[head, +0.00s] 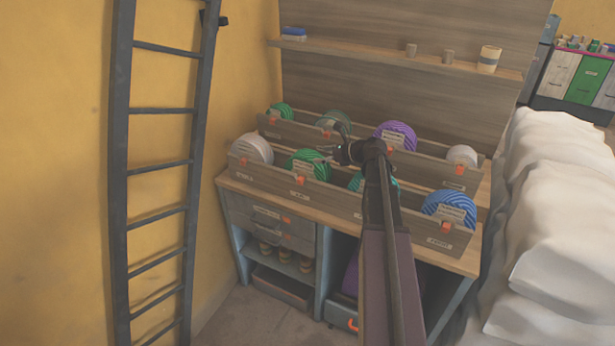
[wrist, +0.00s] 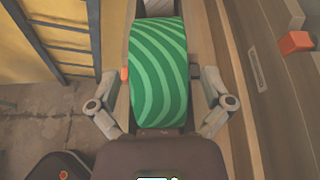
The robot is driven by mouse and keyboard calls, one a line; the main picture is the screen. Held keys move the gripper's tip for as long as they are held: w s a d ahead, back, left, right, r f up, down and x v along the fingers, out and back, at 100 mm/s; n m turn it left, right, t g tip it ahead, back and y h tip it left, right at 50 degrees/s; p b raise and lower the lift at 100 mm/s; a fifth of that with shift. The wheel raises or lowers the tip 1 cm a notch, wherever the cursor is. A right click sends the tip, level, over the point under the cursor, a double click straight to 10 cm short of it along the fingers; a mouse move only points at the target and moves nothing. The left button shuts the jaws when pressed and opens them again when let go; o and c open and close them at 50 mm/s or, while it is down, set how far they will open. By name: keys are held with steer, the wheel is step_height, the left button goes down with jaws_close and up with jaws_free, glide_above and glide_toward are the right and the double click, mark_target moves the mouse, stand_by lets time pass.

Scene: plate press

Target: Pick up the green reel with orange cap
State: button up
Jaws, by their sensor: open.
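A green reel with lighter stripes (head: 308,161) stands upright in the front row of the wooden rack. In the wrist view the green reel (wrist: 159,75) fills the middle, with a small orange piece (wrist: 125,73) at its left edge. My gripper (head: 328,153) is just beside and above this reel in the head view. In the wrist view my gripper (wrist: 160,86) is open, with one finger on each side of the reel. I cannot tell whether the fingers touch it. The reel's lower part is hidden by the rack and my gripper.
The front rack (head: 270,180) also holds a white reel (head: 252,147) at left, a teal reel partly behind my arm, and a blue reel (head: 449,206) at right. A back rack holds more reels, including a purple one (head: 396,134). A ladder (head: 120,170) stands at left.

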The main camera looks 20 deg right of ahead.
mark_target(311, 155)
steer(key=shift+w+a, duration=0.1)
stand_by(0.3)
steer(key=shift+b+x, duration=0.95)
steer(key=shift+x, duration=1.7)
steer(key=shift+a, duration=0.1)
steer(key=c, duration=1.1)
